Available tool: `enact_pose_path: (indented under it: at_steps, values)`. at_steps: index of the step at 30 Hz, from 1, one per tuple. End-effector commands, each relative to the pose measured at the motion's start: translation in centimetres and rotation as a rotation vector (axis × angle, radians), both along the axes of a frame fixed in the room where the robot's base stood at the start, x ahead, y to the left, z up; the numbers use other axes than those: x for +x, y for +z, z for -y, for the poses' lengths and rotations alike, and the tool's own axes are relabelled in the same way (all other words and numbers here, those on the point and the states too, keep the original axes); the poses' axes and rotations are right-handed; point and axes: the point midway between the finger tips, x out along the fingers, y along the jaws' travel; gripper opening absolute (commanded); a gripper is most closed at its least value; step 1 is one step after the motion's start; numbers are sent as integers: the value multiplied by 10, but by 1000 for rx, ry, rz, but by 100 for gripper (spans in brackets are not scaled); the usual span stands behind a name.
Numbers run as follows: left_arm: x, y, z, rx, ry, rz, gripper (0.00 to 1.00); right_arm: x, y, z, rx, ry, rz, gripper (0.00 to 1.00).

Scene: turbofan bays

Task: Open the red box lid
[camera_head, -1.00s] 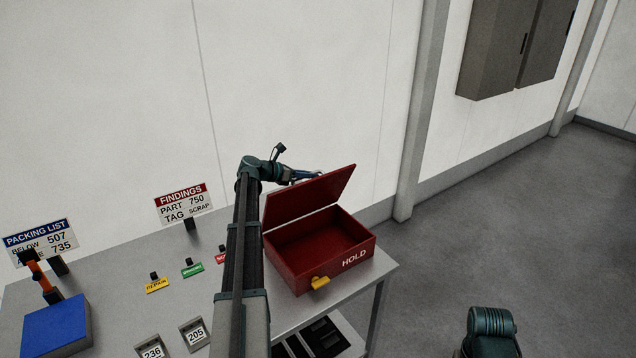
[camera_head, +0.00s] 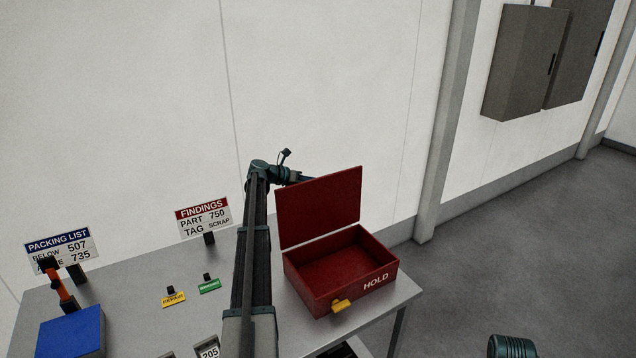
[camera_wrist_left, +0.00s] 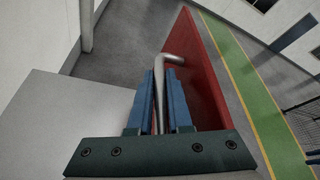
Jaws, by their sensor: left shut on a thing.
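The red box (camera_head: 345,270), marked HOLD, stands at the right end of the grey table. Its red lid (camera_head: 320,207) is raised to about upright and its empty-looking inside shows. A yellow tag or latch (camera_head: 341,305) is on the front. My left arm reaches past the box's left side, and its gripper is mostly hidden behind the lid. In the left wrist view, my left gripper (camera_wrist_left: 160,75) has its blue fingers shut on a bent silver handle (camera_wrist_left: 174,59) fixed to the red lid (camera_wrist_left: 202,70). My right gripper is not in view.
The blue box (camera_head: 72,334) stands at the left of the table, near the PACKING LIST sign (camera_head: 62,248) and FINDINGS sign (camera_head: 204,216). Yellow (camera_head: 174,299) and green (camera_head: 209,286) labels lie mid-table. A wall is close behind; open floor (camera_head: 520,240) is at right.

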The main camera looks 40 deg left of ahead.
Motion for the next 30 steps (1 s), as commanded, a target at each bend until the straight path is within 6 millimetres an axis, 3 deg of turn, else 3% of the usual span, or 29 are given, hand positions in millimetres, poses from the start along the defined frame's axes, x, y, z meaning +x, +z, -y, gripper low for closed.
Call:
enact_pose_path:
  at_steps: [9, 10, 12, 23, 30]
  values:
    - [-1, -1, 1, 3, -3, -3, 0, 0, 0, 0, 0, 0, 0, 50]
    - [-1, -1, 1, 3, -3, -3, 21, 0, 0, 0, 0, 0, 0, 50]
    - [-1, -1, 1, 3, -3, -2, 30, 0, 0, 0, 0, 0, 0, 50]
    - [-5, 3, -2, 2, 0, -1, 30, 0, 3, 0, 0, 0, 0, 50]
    - [-38, 20, -25, 0, 2, -1, 30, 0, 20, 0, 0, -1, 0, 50]
